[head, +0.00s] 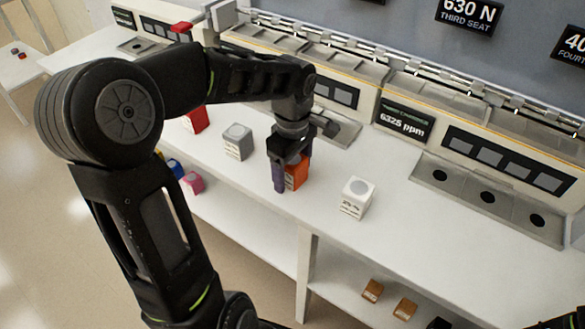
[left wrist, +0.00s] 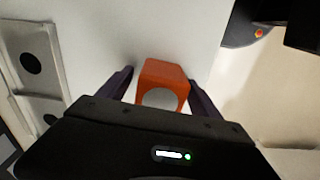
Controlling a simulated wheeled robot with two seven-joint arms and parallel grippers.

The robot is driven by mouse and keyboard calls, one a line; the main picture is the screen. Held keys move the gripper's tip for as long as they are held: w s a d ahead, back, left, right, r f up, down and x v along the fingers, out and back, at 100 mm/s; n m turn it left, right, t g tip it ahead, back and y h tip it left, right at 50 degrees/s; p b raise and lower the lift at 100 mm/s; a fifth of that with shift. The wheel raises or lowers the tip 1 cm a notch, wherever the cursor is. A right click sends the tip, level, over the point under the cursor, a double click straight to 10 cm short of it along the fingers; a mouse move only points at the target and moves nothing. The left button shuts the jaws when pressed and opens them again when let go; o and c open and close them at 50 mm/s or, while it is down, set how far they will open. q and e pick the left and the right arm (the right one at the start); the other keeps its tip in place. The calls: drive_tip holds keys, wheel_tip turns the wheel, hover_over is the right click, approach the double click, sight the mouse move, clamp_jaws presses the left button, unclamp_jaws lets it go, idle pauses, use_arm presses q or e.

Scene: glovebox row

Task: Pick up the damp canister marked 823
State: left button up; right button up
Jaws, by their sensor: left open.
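An orange block-shaped canister (head: 296,174) stands on the white bench in the head view, partly hidden by my left gripper (head: 289,172). The left gripper is open and points down over it, one purple finger on its near left side. In the left wrist view the orange canister (left wrist: 163,75) has a pale round disc on one face and lies between the two spread fingers. I cannot tell whether they touch it. A white canister (head: 356,197) with dark markings stands to the right, and a grey one (head: 237,141) to the left. I cannot read 823 on any.
A red block (head: 197,120) stands farther left on the bench. Glovebox fronts with a 6325 ppm display (head: 404,121) and a tray with dark holes (head: 488,197) line the back. Brown blocks (head: 372,290) lie on the lower shelf. Bench right of the white canister is clear.

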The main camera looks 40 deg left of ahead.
use_arm(q)
drive_tip(key=shift+c, duration=0.5)
drive_tip(key=c, duration=1.4)
drive_tip(key=shift+r, duration=0.15)
wheel_tip(320, 180, up, 10)
drive_tip(key=shift+f, duration=0.1)
